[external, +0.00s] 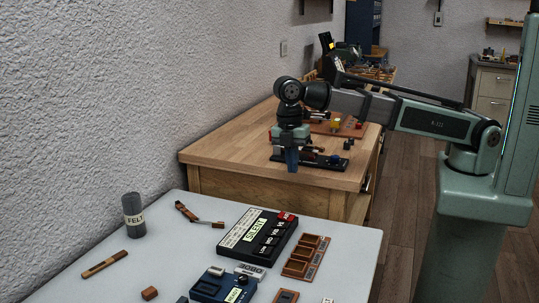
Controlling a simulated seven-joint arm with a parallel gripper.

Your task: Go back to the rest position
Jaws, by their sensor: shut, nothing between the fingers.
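My gripper (291,164) points down at the end of my green and grey arm, over the front part of the wooden bench (232,150). Its fingers are small in the picture and look shut, with nothing seen between them. They are in front of or beside a black base (330,164) with small parts on it. I cannot tell whether they touch it. The rest position itself is not marked in this view.
A pale grey table (170,275) stands in the foreground. A brown board (340,125) lies behind my gripper. A textured wall bounds the left.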

